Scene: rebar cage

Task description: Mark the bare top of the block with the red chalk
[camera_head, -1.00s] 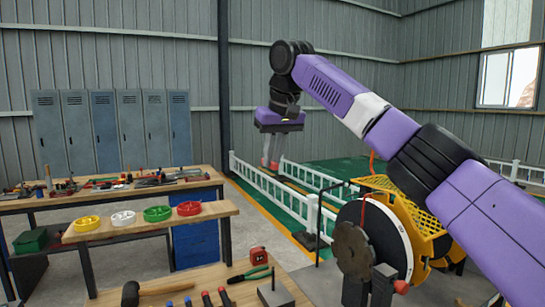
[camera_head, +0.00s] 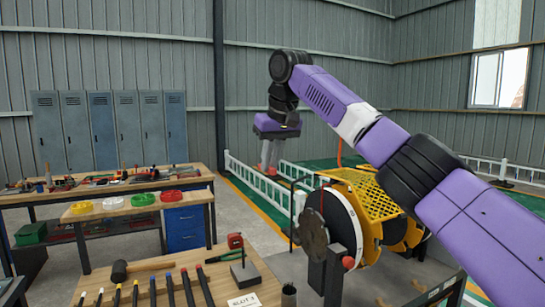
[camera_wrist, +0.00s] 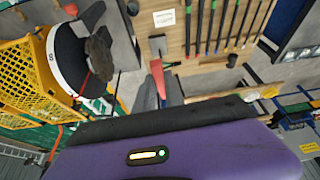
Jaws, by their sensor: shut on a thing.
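The block (camera_head: 246,273) is a dark grey slab lying on the near wooden bench, with a thin upright line at its far side. In the wrist view the block (camera_wrist: 158,45) shows beyond my fingers, and I see no red mark on it. My gripper (camera_head: 268,166) hangs pointing down, well beyond the block and above it in the head view. It is shut on a reddish piece, seemingly the red chalk (camera_wrist: 157,78), which sticks out between the grey fingers in the wrist view. The fingers hide part of it. The chalk looks apart from the block.
The near bench also holds a hammer (camera_head: 140,267), several dark bars with coloured ends, green pliers (camera_head: 228,256), a red tape measure (camera_head: 235,241) and a printed card (camera_head: 243,300). A yellow-guarded machine (camera_head: 360,200) stands right of the bench. White fences (camera_head: 265,187) run behind.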

